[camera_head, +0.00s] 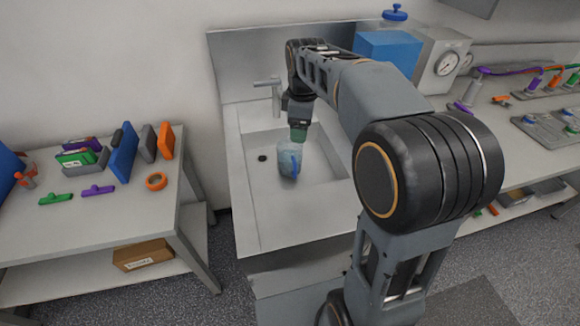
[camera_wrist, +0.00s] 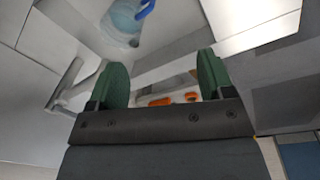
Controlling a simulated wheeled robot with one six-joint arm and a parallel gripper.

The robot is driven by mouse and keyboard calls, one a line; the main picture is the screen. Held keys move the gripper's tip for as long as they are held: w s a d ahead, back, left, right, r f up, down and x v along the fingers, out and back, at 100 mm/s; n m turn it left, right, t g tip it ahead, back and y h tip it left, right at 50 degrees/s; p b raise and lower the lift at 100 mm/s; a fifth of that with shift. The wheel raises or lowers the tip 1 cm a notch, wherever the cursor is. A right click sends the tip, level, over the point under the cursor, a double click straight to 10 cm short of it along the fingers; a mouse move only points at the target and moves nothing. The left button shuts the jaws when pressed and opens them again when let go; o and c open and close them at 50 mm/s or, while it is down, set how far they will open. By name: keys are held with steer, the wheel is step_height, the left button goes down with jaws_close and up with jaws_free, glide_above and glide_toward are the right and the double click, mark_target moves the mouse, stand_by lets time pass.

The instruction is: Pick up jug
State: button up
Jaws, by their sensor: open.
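The jug (camera_head: 288,158) is translucent pale blue with a darker blue handle. It stands in the sink basin (camera_head: 318,165) in the head view. My gripper (camera_head: 298,134) hangs just above and behind it in that view, with green fingers. In the wrist view the jug (camera_wrist: 125,22) shows at the top edge, partly cut off, beyond the fingers. My gripper (camera_wrist: 163,72) is open there, its two green fingers well apart, with no jug between them. The head view does not show clearly how high the fingers are over the jug's rim.
A faucet (camera_head: 268,84) rises behind the basin; it also shows in the wrist view (camera_wrist: 66,88). A small dark drain (camera_head: 262,158) lies left of the jug. A blue box (camera_head: 388,52) and a gauge unit (camera_head: 441,64) stand right of the sink. A side table (camera_head: 120,215) holds several parts.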

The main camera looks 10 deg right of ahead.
steer(key=w+f+n+g+b, duration=0.1)
steer(key=w+f+n, duration=0.3)
steer(key=w, duration=0.1)
steer(key=b, duration=0.1)
glide_above(294, 160)
step_height(294, 160, down, 8)
steer(key=shift+s+r, duration=0.15)
steer(key=shift+f, duration=3.6)
steer(key=c, duration=1.2)
